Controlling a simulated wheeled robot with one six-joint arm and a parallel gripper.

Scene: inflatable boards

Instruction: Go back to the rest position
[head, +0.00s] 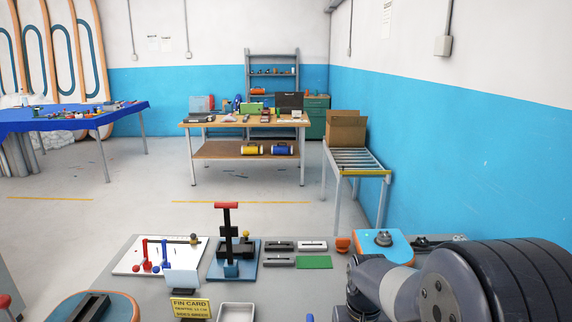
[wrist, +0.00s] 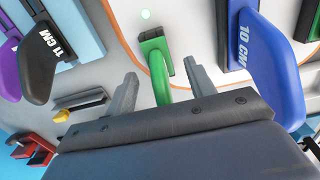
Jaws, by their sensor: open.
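My gripper (wrist: 160,70) shows in the wrist view, with its two grey fingers spread apart. Between the fingers, in the picture, is a green curved piece (wrist: 155,55) by a small dark slot on a white surface; I see no finger closed on it. My gripper's jaws are not visible in the head view, where my dark arm fills the lower right corner. A blue fin marked 10 CM (wrist: 265,65) lies to the right of the fingers. A black fin marked 11 CM (wrist: 45,50) lies to the left.
In the head view, a grey worktable (head: 345,285) carries a press with a red handle (head: 227,205), a white tray (head: 237,311) and a FIN CARD sign (head: 190,308). A wooden bench (head: 225,122), a roller stand (head: 358,160) and a blue-covered table (head: 75,122) stand beyond.

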